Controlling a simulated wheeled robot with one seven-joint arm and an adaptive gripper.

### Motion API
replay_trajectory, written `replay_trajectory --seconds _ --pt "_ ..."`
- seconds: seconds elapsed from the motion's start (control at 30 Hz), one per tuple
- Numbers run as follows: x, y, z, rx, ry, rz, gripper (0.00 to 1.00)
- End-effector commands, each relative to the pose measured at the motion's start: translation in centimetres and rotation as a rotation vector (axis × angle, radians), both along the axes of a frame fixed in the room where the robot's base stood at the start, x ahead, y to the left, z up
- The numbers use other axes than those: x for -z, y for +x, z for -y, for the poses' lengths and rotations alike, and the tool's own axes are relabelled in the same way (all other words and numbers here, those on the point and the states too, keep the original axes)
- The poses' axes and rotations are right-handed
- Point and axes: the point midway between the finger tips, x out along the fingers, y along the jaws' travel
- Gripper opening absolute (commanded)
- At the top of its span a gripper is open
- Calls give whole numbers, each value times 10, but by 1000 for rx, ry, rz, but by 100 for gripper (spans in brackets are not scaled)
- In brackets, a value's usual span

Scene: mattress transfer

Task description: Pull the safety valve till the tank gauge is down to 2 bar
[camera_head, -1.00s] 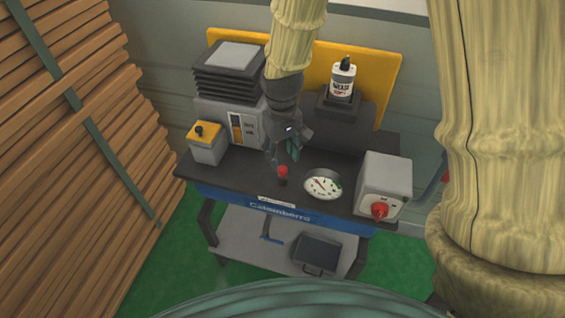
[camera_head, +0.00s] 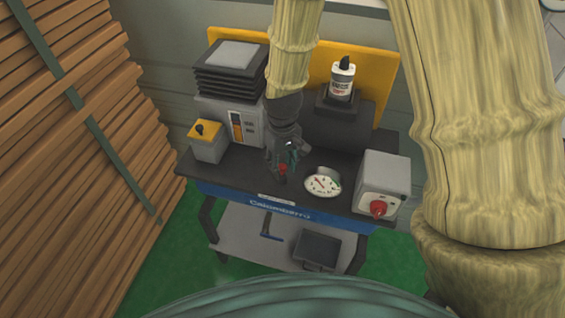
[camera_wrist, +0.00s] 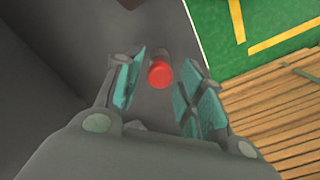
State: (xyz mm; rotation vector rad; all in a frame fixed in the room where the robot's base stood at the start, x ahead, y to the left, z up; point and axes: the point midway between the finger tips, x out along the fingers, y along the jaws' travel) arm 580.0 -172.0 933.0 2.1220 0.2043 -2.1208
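The safety valve (camera_head: 283,169) is a small red-topped knob standing near the front edge of the dark bench top, left of the gauge. In the wrist view its round red cap (camera_wrist: 160,74) lies between the two teal finger pads, with a gap on both sides. My gripper (camera_head: 284,160) is open just above and around the valve; in the wrist view (camera_wrist: 162,95) the fingers are apart. The tank gauge (camera_head: 322,185) is a round white dial with a red needle and a green mark at its right; its numbers are too small to read.
A grey box with a red knob (camera_head: 383,182) stands right of the gauge. A bottle (camera_head: 342,80) sits on a dark stand behind. A grey machine (camera_head: 229,120) and a yellow-topped box (camera_head: 206,142) stand at the left. Stacked wooden planks (camera_head: 60,130) fill the left side.

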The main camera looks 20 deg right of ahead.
Motion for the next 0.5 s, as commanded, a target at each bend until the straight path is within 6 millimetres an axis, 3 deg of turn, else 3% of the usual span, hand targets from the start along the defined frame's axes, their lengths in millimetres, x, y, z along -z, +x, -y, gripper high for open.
replay_trajectory --seconds 0.03,0.17,0.5 --pt "0 0 0 0 0 0 24" --pt "0 0 0 0 0 0 0" --pt "-8 0 0 0 0 0 0"
